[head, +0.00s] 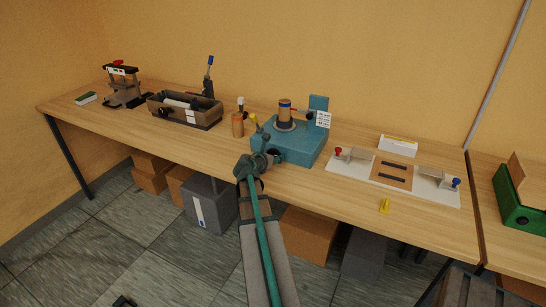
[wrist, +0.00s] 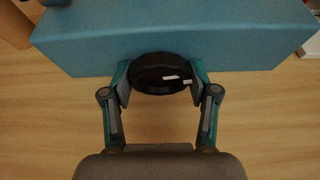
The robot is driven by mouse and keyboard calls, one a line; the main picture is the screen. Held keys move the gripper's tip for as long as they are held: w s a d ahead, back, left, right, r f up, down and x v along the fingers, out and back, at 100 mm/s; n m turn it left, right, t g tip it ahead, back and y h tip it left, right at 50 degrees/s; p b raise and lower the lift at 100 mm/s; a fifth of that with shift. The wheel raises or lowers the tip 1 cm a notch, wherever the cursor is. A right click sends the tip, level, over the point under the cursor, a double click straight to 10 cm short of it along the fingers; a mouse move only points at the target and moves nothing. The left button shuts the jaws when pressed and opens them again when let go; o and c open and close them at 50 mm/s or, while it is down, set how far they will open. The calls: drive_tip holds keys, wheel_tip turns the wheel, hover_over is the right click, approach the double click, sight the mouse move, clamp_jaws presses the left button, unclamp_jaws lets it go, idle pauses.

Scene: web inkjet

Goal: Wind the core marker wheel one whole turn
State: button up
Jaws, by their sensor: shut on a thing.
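The core marker (head: 285,143) is a blue-teal machine on the bench, with a brown and dark cylinder on top and a white label card on its upright. Its front face (wrist: 240,50) fills the top of the wrist view. The wheel (wrist: 160,75) is a black disc on that face, with small white marks right of its middle. My gripper (wrist: 160,82) is shut on the wheel, one finger at its left edge and one at its right. In the head view my gripper (head: 268,160) is at the machine's front left, and the wheel is partly hidden.
A wooden cylinder (head: 238,125) and small upright tools stand left of the machine. A grey-brown tray (head: 185,112) is farther left. A white board (head: 393,178) with clamps lies to the right, with a yellow piece (head: 384,206) near the bench edge. Boxes sit under the bench.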

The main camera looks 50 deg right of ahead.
drive_tip(key=shift+c, duration=0.7)
drive_tip(key=shift+s+f+m+t+b, duration=0.15)
drive_tip(key=shift+m+t+b, duration=0.3)
drive_tip(key=shift+m, duration=0.35)
drive_tip(key=shift+m+t, duration=0.65)
drive_tip(key=shift+m, duration=0.05)
drive_tip(key=shift+r, duration=0.2)
drive_tip(key=o, duration=1.2)
drive_tip(key=shift+c, duration=0.2)
